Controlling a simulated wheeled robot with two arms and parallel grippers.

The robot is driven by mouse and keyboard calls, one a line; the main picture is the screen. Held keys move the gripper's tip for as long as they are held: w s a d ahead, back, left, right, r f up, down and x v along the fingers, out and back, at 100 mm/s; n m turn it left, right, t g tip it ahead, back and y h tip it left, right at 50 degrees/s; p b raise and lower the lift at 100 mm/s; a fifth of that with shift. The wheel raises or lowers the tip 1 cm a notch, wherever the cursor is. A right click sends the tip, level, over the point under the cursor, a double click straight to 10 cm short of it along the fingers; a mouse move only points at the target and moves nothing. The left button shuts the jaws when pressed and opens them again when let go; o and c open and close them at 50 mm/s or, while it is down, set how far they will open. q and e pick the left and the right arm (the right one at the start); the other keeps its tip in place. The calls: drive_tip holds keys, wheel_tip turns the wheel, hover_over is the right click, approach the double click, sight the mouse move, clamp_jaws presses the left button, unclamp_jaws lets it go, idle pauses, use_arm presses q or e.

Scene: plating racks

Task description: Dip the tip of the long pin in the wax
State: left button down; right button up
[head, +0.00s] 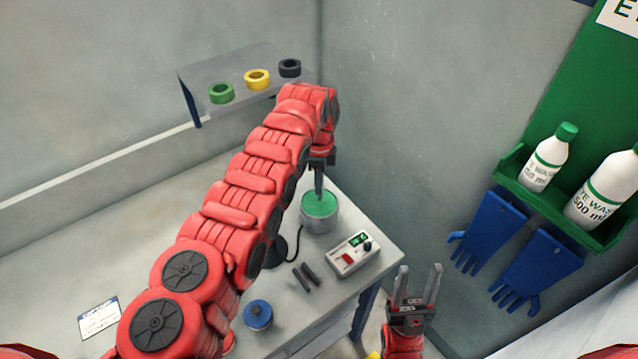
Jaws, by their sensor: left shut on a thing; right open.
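The wax is the green surface (319,204) inside a round grey pot (320,223) near the table's far right corner. My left gripper (319,176) is directly above the pot, pointing down, and is shut on a thin thing. The long pin itself is hard to make out between the fingers, and I cannot tell whether its tip touches the wax. My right gripper (417,284) is open and empty, with its fingers pointing up, to the right of the table's edge.
A control box (352,254) with a green display sits beside the pot. Two dark short bars (306,275) and a blue-lidded jar (258,314) are on the table (375,268). A wall shelf (238,73) holds coloured rings. Bottles (550,160) and blue gloves (488,232) are at right.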

use_arm(q)
drive_tip(key=shift+r, duration=2.95)
